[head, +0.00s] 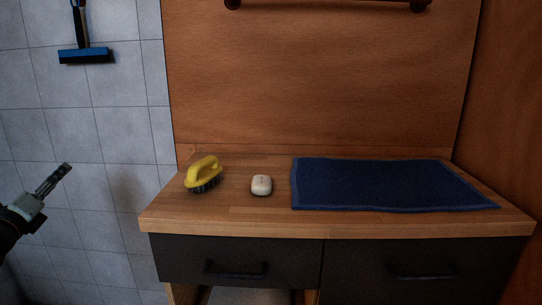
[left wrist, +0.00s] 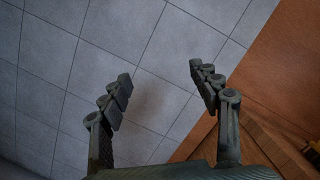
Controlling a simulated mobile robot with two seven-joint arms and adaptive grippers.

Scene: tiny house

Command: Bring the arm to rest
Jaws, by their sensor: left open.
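My left gripper (head: 64,172) is at the left of the head view, in front of the grey tiled wall and left of the wooden counter (head: 240,224). It points up and to the right. In the left wrist view its two fingers (left wrist: 160,82) are spread apart with nothing between them. It touches nothing that I can see. My right gripper is in neither view.
On the counter are a yellow brush (head: 204,172) with dark bristles, a whitish bar of soap (head: 261,185) and a dark blue mat (head: 390,184). Dark drawers (head: 235,262) sit below. A blue squeegee (head: 86,55) hangs on the tiled wall. The space around my gripper is clear.

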